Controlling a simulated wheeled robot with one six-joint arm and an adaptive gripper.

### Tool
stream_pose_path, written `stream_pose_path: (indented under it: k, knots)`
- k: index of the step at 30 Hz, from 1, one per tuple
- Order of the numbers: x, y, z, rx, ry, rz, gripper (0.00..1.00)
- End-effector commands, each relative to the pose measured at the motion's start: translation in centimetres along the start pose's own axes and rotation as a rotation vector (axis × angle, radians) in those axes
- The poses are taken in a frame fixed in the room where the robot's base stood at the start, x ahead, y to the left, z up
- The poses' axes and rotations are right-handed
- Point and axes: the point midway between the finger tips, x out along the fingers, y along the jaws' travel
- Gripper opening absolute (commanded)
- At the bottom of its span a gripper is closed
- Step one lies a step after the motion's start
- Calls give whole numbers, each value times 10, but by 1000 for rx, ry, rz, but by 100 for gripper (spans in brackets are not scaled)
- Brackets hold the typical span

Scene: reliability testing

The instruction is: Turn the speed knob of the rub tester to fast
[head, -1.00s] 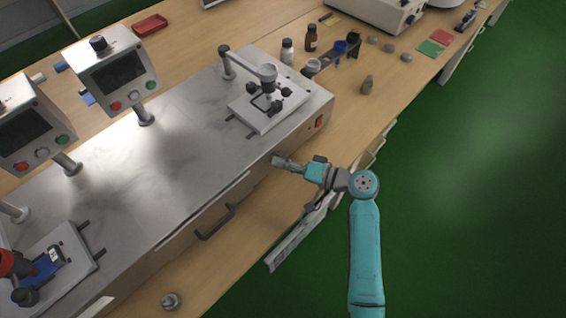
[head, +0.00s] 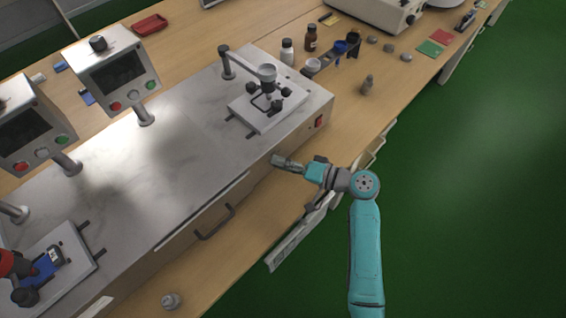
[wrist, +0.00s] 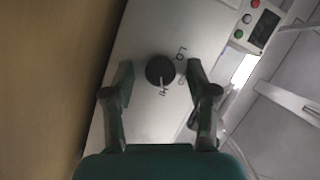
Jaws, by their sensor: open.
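The rub tester (head: 130,165) is the large metal-topped machine on the bench. In the wrist view, a round black knob (wrist: 160,69) with a pale pointer mark sits on a pale panel (wrist: 145,35). My gripper (wrist: 160,75) is open, with one finger left and one right of the knob; I see gaps on both sides. In the head view my gripper (head: 279,160) is at the tester's front side, near its right end, and the knob cannot be seen there.
A red switch (head: 319,121) is on the tester's right end. A handle (head: 215,223) sticks out of the front, left of my gripper. Two control boxes with buttons stand on the tester. Bottles (head: 287,51) and small items lie behind. Open green floor (head: 470,210) is on the right.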

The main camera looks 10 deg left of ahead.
Motion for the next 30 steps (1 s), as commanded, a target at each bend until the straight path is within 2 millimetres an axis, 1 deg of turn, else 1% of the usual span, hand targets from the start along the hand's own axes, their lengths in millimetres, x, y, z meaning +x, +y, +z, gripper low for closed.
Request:
stream_pose_path:
  k: [5,12,18,21,24,30]
  knots:
    - [-20,1,0,1,3,1,58]
    - [-68,1,-1,1,5,2,58]
    - [-101,1,-1,1,3,1,58]
    - [-111,1,0,1,3,1,58]
    - [-116,1,0,1,1,1,58]
    - [-119,0,0,1,0,0,58]
